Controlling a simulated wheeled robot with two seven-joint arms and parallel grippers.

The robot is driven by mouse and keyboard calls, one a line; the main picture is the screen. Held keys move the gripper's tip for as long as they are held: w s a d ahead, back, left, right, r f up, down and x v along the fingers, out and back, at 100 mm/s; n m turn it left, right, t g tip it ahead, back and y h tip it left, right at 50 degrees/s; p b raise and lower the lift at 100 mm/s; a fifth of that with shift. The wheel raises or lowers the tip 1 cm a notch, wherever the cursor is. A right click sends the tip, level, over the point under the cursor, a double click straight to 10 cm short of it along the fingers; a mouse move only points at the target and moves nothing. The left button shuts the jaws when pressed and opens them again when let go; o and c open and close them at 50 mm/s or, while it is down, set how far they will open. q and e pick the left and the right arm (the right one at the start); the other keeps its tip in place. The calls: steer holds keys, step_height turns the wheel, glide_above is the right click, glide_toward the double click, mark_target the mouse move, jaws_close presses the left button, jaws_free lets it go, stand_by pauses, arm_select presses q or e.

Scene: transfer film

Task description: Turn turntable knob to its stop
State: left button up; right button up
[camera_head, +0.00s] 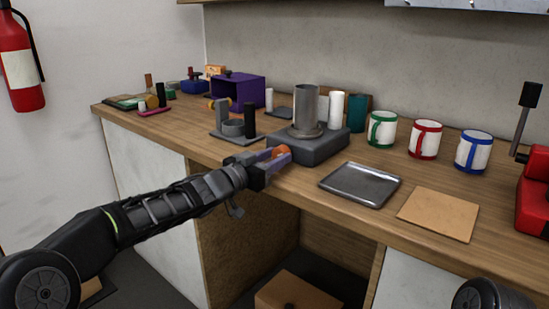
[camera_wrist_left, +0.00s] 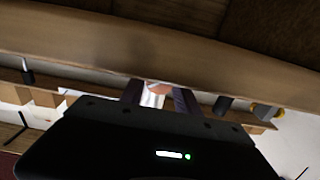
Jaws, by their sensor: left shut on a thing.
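The turntable (camera_head: 318,148) is a dark grey block near the counter's front edge, with a metal cylinder (camera_head: 305,108) standing upright on its round plate. An orange knob (camera_head: 282,151) is at the block's front left side. My left gripper (camera_head: 277,158) reaches in from the left and is shut on the knob, its fingers hiding part of it. In the left wrist view the fingers (camera_wrist_left: 158,98) point away, with a small orange-tan part of the knob (camera_wrist_left: 159,87) between them. The knob's angle is hard to tell. My right gripper is not in view.
A metal tray (camera_head: 361,185) and a tan board (camera_head: 438,215) lie right of the turntable. Green, red and blue-handled mugs (camera_head: 425,139) stand behind them. A grey fixture (camera_head: 233,130) and a purple box (camera_head: 238,91) stand to the left. A red machine (camera_head: 533,190) is at the far right.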

arm_select(q)
jaws_close()
steer(key=m, duration=0.4)
steer(key=o, duration=0.7)
jaws_free()
steer(key=shift+o, duration=0.2)
steer(key=v, duration=0.7)
steer(key=shift+s+a+p, duration=0.25)
steer(key=shift+s+p, duration=0.05)
steer(key=shift+p, duration=0.15)
